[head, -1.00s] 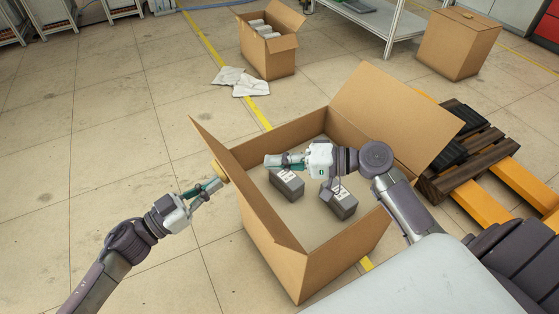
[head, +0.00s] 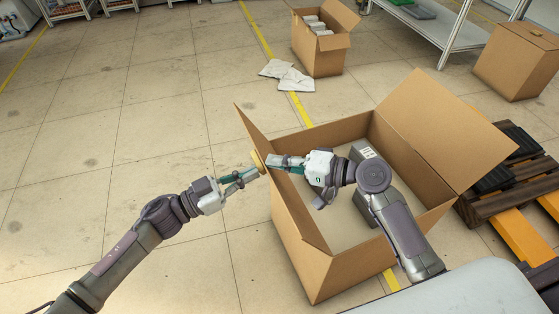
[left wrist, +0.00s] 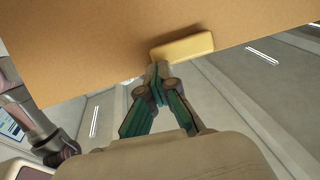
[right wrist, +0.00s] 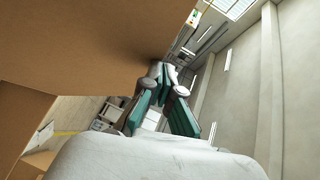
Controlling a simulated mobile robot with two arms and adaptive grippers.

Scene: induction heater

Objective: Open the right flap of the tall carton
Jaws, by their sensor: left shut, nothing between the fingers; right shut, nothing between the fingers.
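The tall carton (head: 303,252) stands open on the floor. Its large right flap (head: 447,122) stands up and leans outward. The left flap (head: 252,130) stands nearly upright. My left gripper (head: 262,171) is shut, outside the left flap, with its tips at a small yellow block (head: 257,161) against the cardboard. The left wrist view shows this yellow block (left wrist: 183,47) just beyond the fingertips. My right gripper (head: 269,161) is shut inside the carton, its tips close to the left flap's inner side. Contact is unclear. In the right wrist view cardboard (right wrist: 90,45) fills the upper left.
Grey boxes (head: 362,152) lie inside the carton, partly hidden by my right arm. A smaller open carton (head: 318,58), white bags (head: 287,76), a closed carton (head: 515,60) and a pallet (head: 510,190) stand beyond. Floor at left is clear.

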